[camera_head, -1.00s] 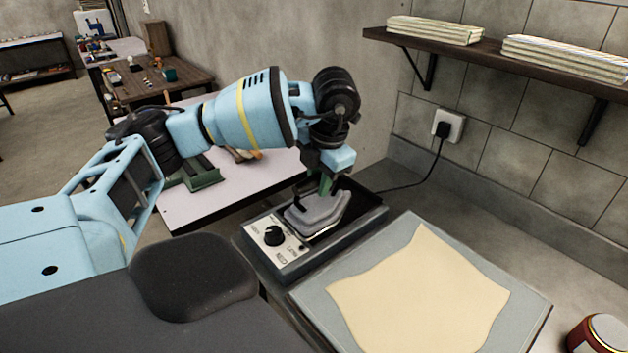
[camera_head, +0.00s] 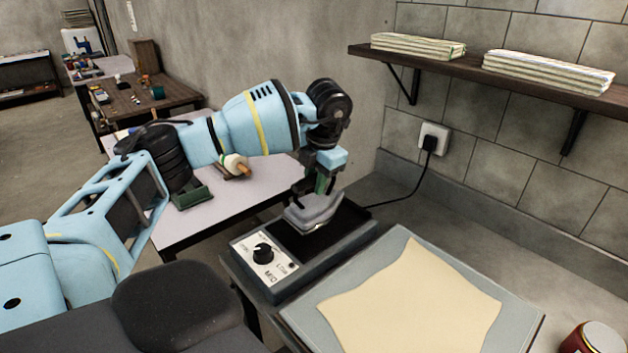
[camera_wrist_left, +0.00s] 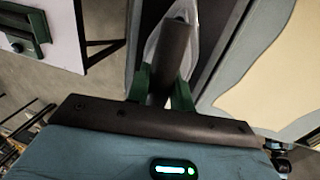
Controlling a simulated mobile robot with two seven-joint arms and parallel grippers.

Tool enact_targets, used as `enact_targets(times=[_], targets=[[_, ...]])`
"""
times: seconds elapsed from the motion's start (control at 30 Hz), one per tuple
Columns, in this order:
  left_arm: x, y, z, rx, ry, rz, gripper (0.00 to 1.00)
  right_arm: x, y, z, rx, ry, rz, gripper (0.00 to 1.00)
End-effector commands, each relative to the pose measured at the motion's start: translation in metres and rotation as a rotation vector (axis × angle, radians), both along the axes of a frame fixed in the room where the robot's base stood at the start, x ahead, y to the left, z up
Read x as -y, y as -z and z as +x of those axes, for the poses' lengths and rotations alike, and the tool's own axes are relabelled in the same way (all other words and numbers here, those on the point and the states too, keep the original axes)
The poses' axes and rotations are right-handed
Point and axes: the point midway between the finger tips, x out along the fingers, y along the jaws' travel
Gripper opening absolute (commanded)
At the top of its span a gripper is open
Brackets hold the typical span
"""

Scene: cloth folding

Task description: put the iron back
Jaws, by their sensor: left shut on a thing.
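The iron (camera_head: 314,211) is a small grey iron with a dark handle. My left gripper (camera_head: 318,187) is shut on its handle. The iron is at the dark base unit (camera_head: 345,233), over the left edge of its black recess; I cannot tell whether it touches the base. The base has a pale front panel with a black knob. In the left wrist view, the green fingers (camera_wrist_left: 165,88) grip the dark handle, and the iron's grey body (camera_wrist_left: 152,55) shows beyond it. My right gripper is not in view.
A cream cloth (camera_head: 410,305) lies on a grey board (camera_head: 500,325) right of the base. A cord runs to a wall socket (camera_head: 433,137). Folded cloths (camera_head: 418,46) lie on the wall shelf (camera_head: 455,65). A red tin (camera_head: 590,340) stands at lower right.

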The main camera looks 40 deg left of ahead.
Motion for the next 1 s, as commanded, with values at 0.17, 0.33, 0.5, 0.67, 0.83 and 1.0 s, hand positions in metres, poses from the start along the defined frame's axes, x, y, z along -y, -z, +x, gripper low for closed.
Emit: enact_targets(times=[0.17, 0.33, 0.5, 0.67, 0.83, 1.0], targets=[[0.000, 0.021, -0.001, 0.000, 0.000, 0.000, 0.00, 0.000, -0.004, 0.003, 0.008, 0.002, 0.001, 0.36], [0.000, 0.028, -0.001, 0.002, -0.001, 0.000, 0.00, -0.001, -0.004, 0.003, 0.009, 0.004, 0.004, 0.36], [0.000, 0.028, -0.001, 0.002, -0.001, 0.000, 0.00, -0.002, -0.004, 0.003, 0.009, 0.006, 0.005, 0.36], [0.000, 0.033, -0.002, -0.004, 0.000, 0.000, 0.25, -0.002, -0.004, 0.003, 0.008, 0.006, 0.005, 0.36], [0.000, 0.033, -0.002, -0.004, 0.000, 0.000, 0.44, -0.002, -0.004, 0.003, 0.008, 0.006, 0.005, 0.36], [0.000, 0.034, -0.002, -0.004, 0.000, 0.000, 0.44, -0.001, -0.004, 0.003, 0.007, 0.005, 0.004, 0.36]])
